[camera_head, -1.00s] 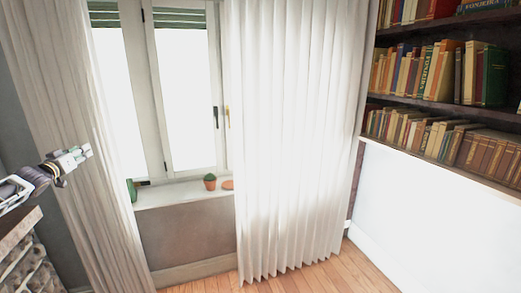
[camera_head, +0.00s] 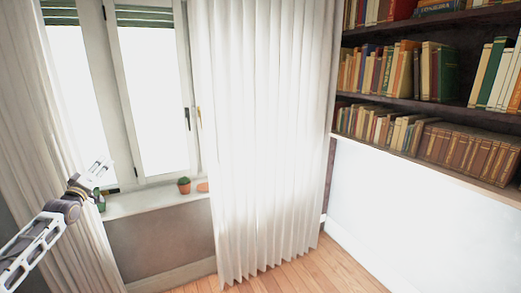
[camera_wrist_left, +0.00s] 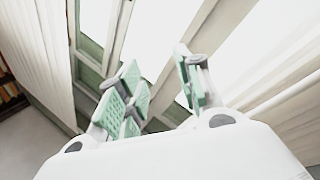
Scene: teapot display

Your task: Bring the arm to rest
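My left gripper (camera_head: 101,163) is raised in front of the left curtain and window, at the end of my arm coming in from the lower left. In the left wrist view my left gripper (camera_wrist_left: 157,72) shows its green-padded fingers spread apart, with nothing between them. No teapot shows in either view. My right gripper is not in view.
A small potted cactus (camera_head: 184,185) and an orange dish (camera_head: 203,187) stand on the window sill (camera_head: 150,201). A green object (camera_head: 101,203) is partly hidden beside my wrist. White curtains (camera_head: 265,140) hang by the window. Bookshelves (camera_head: 430,105) fill the upper right.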

